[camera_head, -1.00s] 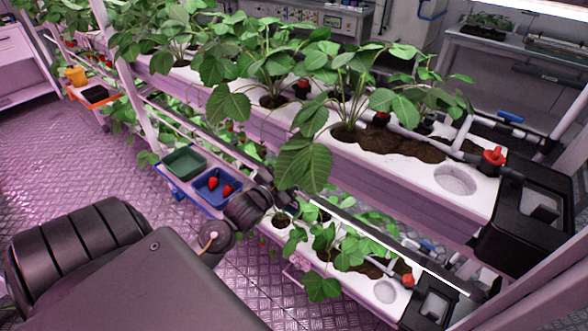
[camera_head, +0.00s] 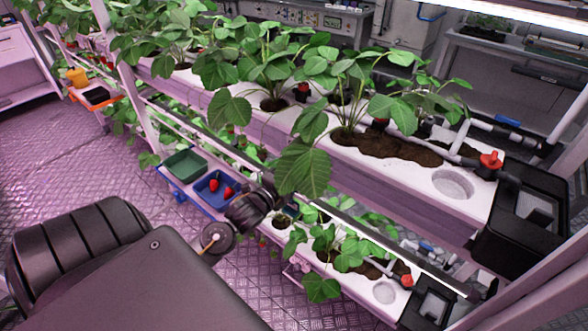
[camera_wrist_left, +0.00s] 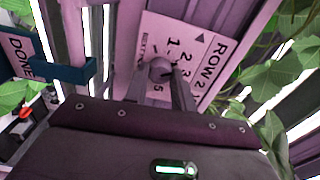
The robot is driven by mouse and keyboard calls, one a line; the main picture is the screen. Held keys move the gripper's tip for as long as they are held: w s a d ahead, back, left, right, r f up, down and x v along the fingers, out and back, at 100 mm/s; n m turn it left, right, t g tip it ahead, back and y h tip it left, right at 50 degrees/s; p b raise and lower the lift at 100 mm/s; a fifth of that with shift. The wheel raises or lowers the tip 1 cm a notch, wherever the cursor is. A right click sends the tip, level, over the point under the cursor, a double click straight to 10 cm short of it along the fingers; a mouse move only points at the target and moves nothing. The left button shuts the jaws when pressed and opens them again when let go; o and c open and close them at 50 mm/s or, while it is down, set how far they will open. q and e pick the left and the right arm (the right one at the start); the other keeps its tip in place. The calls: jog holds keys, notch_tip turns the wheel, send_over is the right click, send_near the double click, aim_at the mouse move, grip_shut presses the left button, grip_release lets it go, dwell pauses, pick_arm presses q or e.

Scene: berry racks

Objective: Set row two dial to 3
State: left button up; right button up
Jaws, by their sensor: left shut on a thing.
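The row two dial (camera_wrist_left: 159,69) is a small round grey knob in the left wrist view. It sits on a pale panel (camera_wrist_left: 205,57) marked "ROW 2", with a dark triangle and printed numbers, some of them covered. My left gripper (camera_wrist_left: 160,76) is shut on the knob, with one finger on each side. I cannot tell which number the knob points to. In the head view my left arm reaches in from the left, and its fingers and the dial are hidden. My right gripper is not in view.
A teal piece (camera_wrist_left: 75,70) beside a "DONE" label (camera_wrist_left: 20,55) is left of the dial, and leaves (camera_wrist_left: 280,70) are close on the right. White planters (camera_head: 400,160) run behind.

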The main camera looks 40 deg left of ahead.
pick_arm(q)
jog(key=m, duration=0.4)
jog(key=shift+m+p, duration=0.35)
jog(key=shift+m, duration=0.65)
jog(key=o, duration=1)
jog(key=shift+s, duration=0.1)
jog(key=shift+s, duration=0.25)
jog(key=s+b, duration=0.2)
jog(key=s, duration=0.8)
jog(key=shift+s+d, duration=0.1)
jog(key=shift+d, duration=0.05)
